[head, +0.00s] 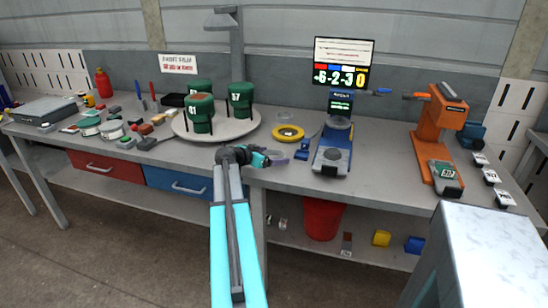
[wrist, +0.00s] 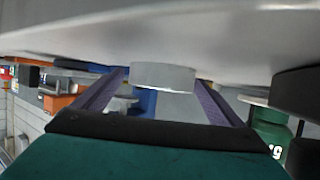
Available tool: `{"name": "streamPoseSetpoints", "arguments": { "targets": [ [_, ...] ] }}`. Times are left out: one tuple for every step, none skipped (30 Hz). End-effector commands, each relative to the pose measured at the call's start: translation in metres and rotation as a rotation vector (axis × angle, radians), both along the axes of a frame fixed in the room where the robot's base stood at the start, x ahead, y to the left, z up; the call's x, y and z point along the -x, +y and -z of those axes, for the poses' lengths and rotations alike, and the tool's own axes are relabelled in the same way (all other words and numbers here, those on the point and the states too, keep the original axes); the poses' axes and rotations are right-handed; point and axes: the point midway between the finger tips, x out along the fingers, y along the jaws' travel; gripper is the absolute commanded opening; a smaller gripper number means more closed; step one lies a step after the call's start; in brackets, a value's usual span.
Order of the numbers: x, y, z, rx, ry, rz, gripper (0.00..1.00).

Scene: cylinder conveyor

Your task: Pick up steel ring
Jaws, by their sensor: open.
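My gripper (head: 278,156) is low over the bench, left of the blue scale, with its purple fingers pointing right. In the wrist view, which looks upside down, the two fingers of my gripper (wrist: 163,88) are apart. A short, plain grey round piece (wrist: 163,77), which looks like the steel ring, sits against the bench surface between the fingers, near their tips.
A yellow ring (head: 288,133) lies behind my gripper. A round turntable (head: 240,127) with green cylinders is on the left. An orange press (head: 437,135) stands far right.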

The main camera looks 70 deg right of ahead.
Motion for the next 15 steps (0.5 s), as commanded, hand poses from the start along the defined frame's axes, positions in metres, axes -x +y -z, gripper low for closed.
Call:
{"name": "streamPoseSetpoints", "arguments": {
  "targets": [
    [-0.0001, 0.0001, -0.0002, 0.0, 0.0, 0.0, 0.91],
    [-0.0002, 0.0001, -0.0001, 0.0, 0.0, 0.0, 0.91],
    [-0.0003, 0.0001, -0.0002, 0.0, 0.0, 0.0, 0.91],
    [-0.0003, 0.0001, -0.0002, 0.0, 0.0, 0.0, 0.91],
    [-0.0003, 0.0003, -0.0002, 0.0, 0.0, 0.0, 0.91],
    [-0.0003, 0.0003, -0.0002, 0.0, 0.0, 0.0, 0.84],
    [-0.0005, 0.0003, -0.0002, 0.0, 0.0, 0.0, 0.79],
    [-0.0005, 0.0003, -0.0002, 0.0, 0.0, 0.0, 0.74],
    [-0.0005, 0.0003, -0.0002, 0.0, 0.0, 0.0, 0.68],
    [-0.0005, 0.0003, -0.0002, 0.0, 0.0, 0.0, 0.63],
    [-0.0006, 0.0004, -0.0002, 0.0, 0.0, 0.0, 0.57],
    [-0.0006, 0.0004, -0.0002, 0.0, 0.0, 0.0, 0.51],
    [-0.0006, 0.0004, -0.0002, 0.0, 0.0, 0.0, 0.46],
    [-0.0007, 0.0003, -0.0006, 0.001, 0.001, -0.001, 0.43],
    [-0.0007, 0.0003, -0.0007, 0.001, 0.001, -0.001, 0.43]
  ]
}}
